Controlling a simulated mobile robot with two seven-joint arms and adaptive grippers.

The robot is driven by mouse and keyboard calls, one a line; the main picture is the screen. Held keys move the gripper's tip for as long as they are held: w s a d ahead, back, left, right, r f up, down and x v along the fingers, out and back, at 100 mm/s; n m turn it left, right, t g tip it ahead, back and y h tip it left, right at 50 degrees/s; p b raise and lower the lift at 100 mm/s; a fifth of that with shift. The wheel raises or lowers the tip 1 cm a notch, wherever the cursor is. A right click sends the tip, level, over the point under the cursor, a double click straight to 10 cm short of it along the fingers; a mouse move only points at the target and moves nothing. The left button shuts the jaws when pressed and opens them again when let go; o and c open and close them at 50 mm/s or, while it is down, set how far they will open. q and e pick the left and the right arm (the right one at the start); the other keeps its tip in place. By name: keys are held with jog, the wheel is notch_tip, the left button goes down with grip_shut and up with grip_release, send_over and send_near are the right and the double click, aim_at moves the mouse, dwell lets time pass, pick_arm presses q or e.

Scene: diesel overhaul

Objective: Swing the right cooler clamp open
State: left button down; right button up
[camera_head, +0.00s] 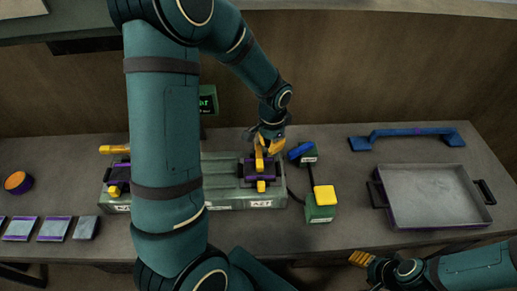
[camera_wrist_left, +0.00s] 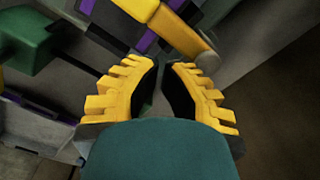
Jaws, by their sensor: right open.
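The right cooler clamp (camera_head: 262,186) is a dark and purple block with a yellow lever, on the right end of the grey-green cooler (camera_head: 222,200). The lever looks upright in the head view. My left gripper (camera_head: 268,146) is at the lever's top. In the left wrist view, my left gripper's fingertips (camera_wrist_left: 162,66) have a narrow gap with nothing seen between them. A yellow bar (camera_wrist_left: 180,32), apparently the lever, lies just beyond them; contact is unclear. My right gripper (camera_head: 360,259) is open and empty at the front edge.
The left clamp (camera_head: 118,175) is partly behind my left arm. A green box with a yellow top (camera_head: 324,196) and a blue-topped box (camera_head: 302,153) stand right of the cooler. A grey tray (camera_head: 432,194) and blue handle bar (camera_head: 407,136) lie farther right.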

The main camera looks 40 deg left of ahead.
pick_arm(q)
jog(key=shift+w, duration=0.1)
jog(key=shift+w+a, duration=0.15)
jog(key=shift+w, duration=0.45)
jog(key=shift+s, duration=0.25)
notch_tip(320, 180, up, 8)
jog(key=p, duration=0.6)
dwell(0.4)
dwell(0.3)
